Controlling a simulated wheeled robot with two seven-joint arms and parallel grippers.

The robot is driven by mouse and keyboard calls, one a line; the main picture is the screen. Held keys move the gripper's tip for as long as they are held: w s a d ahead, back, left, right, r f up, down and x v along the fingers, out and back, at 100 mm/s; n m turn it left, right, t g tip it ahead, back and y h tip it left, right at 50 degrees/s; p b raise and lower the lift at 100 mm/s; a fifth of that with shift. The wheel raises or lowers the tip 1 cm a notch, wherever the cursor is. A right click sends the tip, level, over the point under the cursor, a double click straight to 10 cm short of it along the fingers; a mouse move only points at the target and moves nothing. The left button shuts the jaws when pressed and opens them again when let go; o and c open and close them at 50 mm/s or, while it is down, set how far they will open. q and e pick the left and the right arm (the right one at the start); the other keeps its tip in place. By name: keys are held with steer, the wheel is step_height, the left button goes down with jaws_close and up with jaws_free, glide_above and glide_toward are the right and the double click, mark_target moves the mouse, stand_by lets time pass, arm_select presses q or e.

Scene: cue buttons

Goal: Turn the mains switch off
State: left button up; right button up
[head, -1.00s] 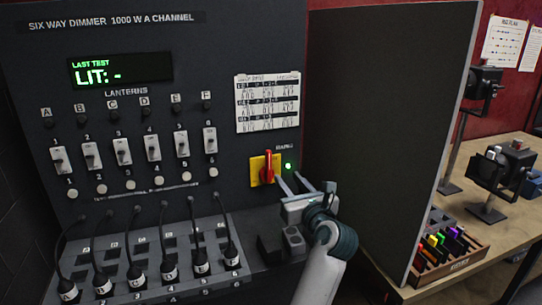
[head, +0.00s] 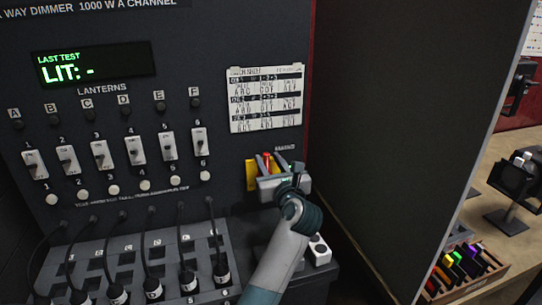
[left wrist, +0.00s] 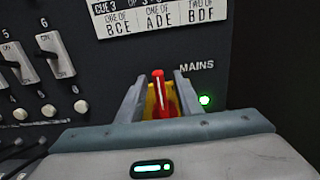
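The mains switch is a red handle (head: 266,159) on a yellow plate (head: 251,176), low on the right of the dark dimmer panel. In the left wrist view the red handle (left wrist: 160,94) stands upright. A green lamp (left wrist: 205,100) glows right of it, under the word MAINS. My left gripper (head: 276,162) is at the switch and hides part of it in the head view. In the left wrist view its two fingers (left wrist: 161,88) are apart, one on each side of the handle, with gaps showing. My right gripper is not in view.
Lantern switches (head: 135,150) and several plugged cables (head: 152,255) are left of the gripper. A cue sheet (head: 266,100) is above it. A dark partition (head: 400,120) stands to the right, with a bench (head: 510,235) beyond. The display (head: 95,66) reads "LIT: -".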

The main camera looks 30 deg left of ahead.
arm_select(q)
steer(key=shift+a, duration=0.2)
steer(key=shift+r, duration=0.1)
steer(key=shift+c, duration=0.6)
jaws_close()
steer(key=shift+s, duration=0.1)
